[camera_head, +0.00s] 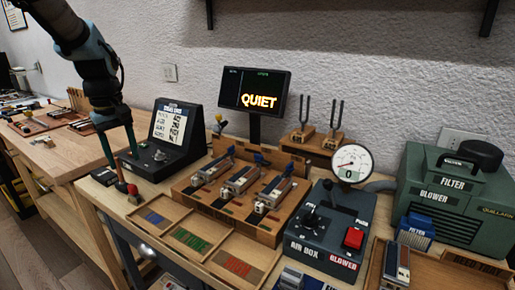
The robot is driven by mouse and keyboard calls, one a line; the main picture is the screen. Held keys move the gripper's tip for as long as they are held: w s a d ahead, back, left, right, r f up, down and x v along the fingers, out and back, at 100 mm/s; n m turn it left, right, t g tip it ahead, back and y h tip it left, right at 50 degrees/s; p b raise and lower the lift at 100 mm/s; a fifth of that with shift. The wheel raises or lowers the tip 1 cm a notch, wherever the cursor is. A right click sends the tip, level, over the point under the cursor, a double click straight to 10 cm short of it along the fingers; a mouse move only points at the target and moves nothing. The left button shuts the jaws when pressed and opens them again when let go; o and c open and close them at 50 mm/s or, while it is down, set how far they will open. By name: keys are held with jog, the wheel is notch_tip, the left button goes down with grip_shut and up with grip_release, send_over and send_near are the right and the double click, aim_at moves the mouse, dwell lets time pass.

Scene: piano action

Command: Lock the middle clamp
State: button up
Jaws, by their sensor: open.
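A wooden rack (185,189) on the bench holds three grey metal clamp-like units side by side. The middle clamp (240,180) lies between a left one (210,170) and a right one (272,194). Small blue parts show behind them along the rack's back. Whether the middle clamp is locked is too small to tell. My gripper (127,172) hangs from the upper left, pointing down, with its long teal fingers spread and nothing seen between them. It is left of the rack, apart from the middle clamp, near a small red-topped part (133,192).
A black console (165,140) stands behind my gripper. A screen reading QUIET (253,92) rises behind the rack. The air box (322,232) and round gauge (351,163) stand on the right. Colored trays (208,262) lie in front. A green blower (452,190) is far right.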

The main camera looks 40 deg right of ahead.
jog(key=s+d+r, duration=0.2)
jog(key=d, duration=1.2)
notch_tip(320, 180, up, 2)
jog(key=r+n+p, duration=0.1)
jog(key=n+p, duration=0.1)
send_over(257, 154)
jog(key=shift+g, duration=0.3)
notch_tip(257, 154, down, 11)
jog(key=shift+r+p, duration=0.2)
jog(key=shift+p, duration=0.85)
grip_shut()
